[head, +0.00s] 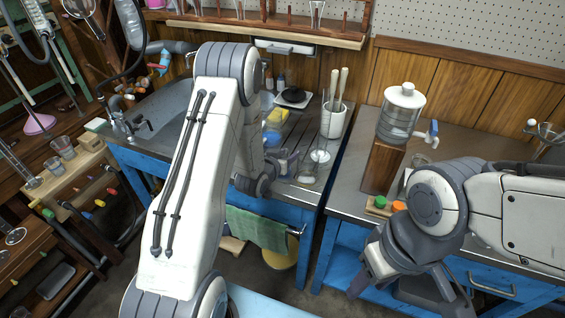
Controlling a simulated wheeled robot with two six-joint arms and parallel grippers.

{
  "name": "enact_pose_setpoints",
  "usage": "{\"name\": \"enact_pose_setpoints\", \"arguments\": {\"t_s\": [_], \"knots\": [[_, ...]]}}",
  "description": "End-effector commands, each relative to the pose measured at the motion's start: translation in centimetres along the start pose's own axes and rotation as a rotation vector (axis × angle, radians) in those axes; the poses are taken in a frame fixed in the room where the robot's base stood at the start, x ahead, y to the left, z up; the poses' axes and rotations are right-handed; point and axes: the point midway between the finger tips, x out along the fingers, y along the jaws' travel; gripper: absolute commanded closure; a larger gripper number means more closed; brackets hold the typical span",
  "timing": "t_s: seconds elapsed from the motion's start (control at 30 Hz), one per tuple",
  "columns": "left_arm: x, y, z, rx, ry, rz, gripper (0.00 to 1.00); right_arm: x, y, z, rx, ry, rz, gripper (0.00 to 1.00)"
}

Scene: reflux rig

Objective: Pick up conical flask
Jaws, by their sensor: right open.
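A clear glass vessel that looks like the conical flask (310,172) stands on the metal sink counter, near its front edge. My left gripper (289,164) is just left of it at about counter height. Its fingers are small and partly hidden by my wrist, so I cannot tell whether they touch the glass. My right gripper (362,284) is open and empty, pointing down in front of the right-hand counter, away from the glass.
A white holder with rods (335,122) stands behind the glass. A water dispenser (401,112) sits on a wooden block (382,166) on the right counter. A small tray with green and orange caps (379,205) is near my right arm. A green towel (256,228) hangs below the sink.

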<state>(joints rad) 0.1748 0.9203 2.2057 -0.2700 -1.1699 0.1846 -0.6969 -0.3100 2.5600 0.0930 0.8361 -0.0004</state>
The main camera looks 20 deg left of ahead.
Motion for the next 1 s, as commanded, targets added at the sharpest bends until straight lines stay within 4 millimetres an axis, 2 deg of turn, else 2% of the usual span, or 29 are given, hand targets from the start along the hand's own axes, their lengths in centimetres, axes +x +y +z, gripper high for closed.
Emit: {"name": "enact_pose_setpoints", "arguments": {"t_s": [0.47,0.67,1.0], "knots": [[-0.2,0.1,-0.4,0.000,-0.001,0.001,1.00,-0.1,0.0,0.0,0.000,0.000,0.000,0.50],[-0.7,0.3,-1.7,0.000,0.000,0.001,1.00,-0.2,0.0,0.0,0.000,0.000,0.000,0.50],[-2.1,0.9,-5.0,0.001,0.002,0.000,1.00,-0.6,0.0,0.0,0.000,0.000,0.000,0.50]]}}
